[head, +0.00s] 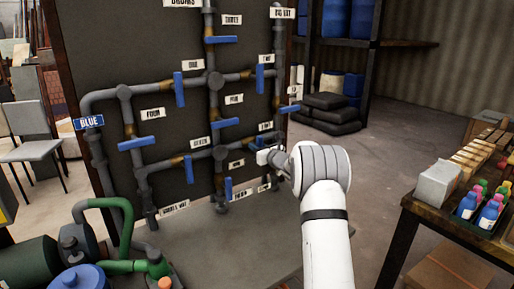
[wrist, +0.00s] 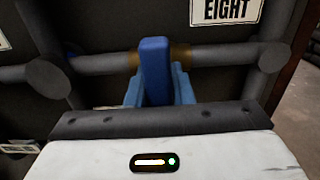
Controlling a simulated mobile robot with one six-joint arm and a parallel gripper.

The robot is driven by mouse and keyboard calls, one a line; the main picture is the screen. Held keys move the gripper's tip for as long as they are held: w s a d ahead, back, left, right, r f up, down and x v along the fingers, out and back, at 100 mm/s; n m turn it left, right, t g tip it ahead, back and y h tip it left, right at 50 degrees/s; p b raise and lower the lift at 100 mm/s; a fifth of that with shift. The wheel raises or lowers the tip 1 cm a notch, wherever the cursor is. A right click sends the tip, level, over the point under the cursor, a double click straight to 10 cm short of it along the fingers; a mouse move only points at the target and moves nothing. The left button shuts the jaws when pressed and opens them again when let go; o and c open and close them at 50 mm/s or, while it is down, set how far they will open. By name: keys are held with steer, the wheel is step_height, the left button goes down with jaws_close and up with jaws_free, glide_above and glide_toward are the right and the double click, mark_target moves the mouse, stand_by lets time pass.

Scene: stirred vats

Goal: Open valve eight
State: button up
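The valve eight handle (wrist: 155,68) is a blue lever in the wrist view. It stands upright across a horizontal grey pipe with a brown collar, left of and below the EIGHT label (wrist: 226,8). My gripper (wrist: 158,97) is at the handle, with a light-blue finger on each side of it. I see no clear gap, but cannot tell if the fingers press on it. In the head view my gripper (head: 263,157) is at the lower right of the pipe board, and my wrist hides part of this valve.
Other blue valve handles sit close by, such as one at lower centre (head: 228,188) and one at the right edge (head: 289,108). A table (head: 408,205) with bottles and boxes stands at right. Green hoses (head: 122,225) and tanks stand at lower left.

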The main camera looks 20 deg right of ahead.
jaws_close()
steer(key=shift+f+n+b, duration=0.2)
steer(key=shift+n+b, duration=0.1)
steer(key=shift+b, duration=0.35)
steer(key=shift+f+b, duration=0.1)
steer(key=shift+b, duration=0.4)
steer(key=n+b, duration=0.2)
steer(key=b, duration=0.2)
steer(key=shift+f+b, duration=0.2)
steer(key=shift+b, duration=0.1)
steer(key=n+b, duration=0.5)
steer(key=b, duration=0.4)
steer(key=shift+n, duration=0.4)
steer(key=n+b, duration=0.5)
steer(key=b, duration=0.2)
steer(key=shift+b, duration=0.35)
steer(key=n+b, duration=0.2)
steer(key=n, duration=0.1)
steer(key=n+b, duration=0.1)
steer(key=b, duration=0.1)
steer(key=shift+r, duration=0.25)
steer(key=shift+n, duration=0.4)
